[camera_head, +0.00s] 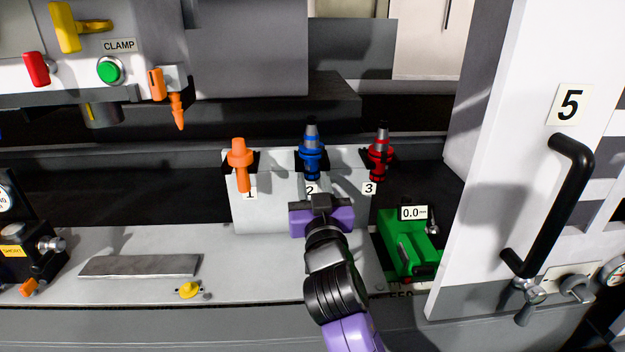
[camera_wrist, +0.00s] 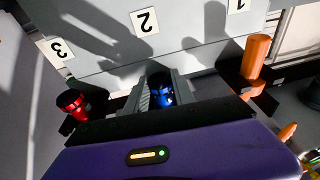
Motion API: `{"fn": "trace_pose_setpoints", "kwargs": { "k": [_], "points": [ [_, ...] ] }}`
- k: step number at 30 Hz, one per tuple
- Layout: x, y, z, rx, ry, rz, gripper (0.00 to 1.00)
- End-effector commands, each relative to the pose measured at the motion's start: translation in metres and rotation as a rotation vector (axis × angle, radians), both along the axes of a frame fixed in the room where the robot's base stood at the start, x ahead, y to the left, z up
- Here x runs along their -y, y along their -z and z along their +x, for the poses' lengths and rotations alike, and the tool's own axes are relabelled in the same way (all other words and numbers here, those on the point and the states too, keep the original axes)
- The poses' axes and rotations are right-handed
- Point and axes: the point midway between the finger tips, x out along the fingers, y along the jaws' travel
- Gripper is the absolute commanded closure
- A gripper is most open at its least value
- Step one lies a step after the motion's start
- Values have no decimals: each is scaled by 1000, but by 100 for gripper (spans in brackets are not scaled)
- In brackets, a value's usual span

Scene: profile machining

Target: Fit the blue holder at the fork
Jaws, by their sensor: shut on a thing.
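The blue holder (camera_head: 311,162) stands upright at the middle fork, above the label 2, with its grey tapered top upward. My gripper (camera_head: 314,193) reaches up to it from the front. In the wrist view the blue holder (camera_wrist: 162,94) sits between the two grey fingers of my gripper (camera_wrist: 161,97), which is shut on it. The lower part of the holder is hidden in the wrist view. The black fork (camera_head: 326,158) shows beside the holder, but I cannot tell from these frames whether it is fully seated.
An orange holder (camera_head: 240,160) hangs at fork 1 to the left, and a red holder (camera_head: 380,155) at fork 3 to the right. A green device (camera_head: 405,250) reading 0.0 stands right of my arm. A grey metal bar (camera_head: 140,266) lies on the ledge. A white door stands right.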

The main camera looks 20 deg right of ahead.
Motion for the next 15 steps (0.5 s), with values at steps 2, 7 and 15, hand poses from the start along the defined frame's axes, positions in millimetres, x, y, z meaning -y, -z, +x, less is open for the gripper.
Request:
{"fn": "trace_pose_setpoints", "kwargs": {
  "k": [2, 7, 15],
  "points": [
    [0, 1, 0, 4, 0, 0, 100],
    [0, 4, 0, 4, 0, 0, 100],
    [0, 10, 0, 4, 0, -1, 100]
  ]
}}
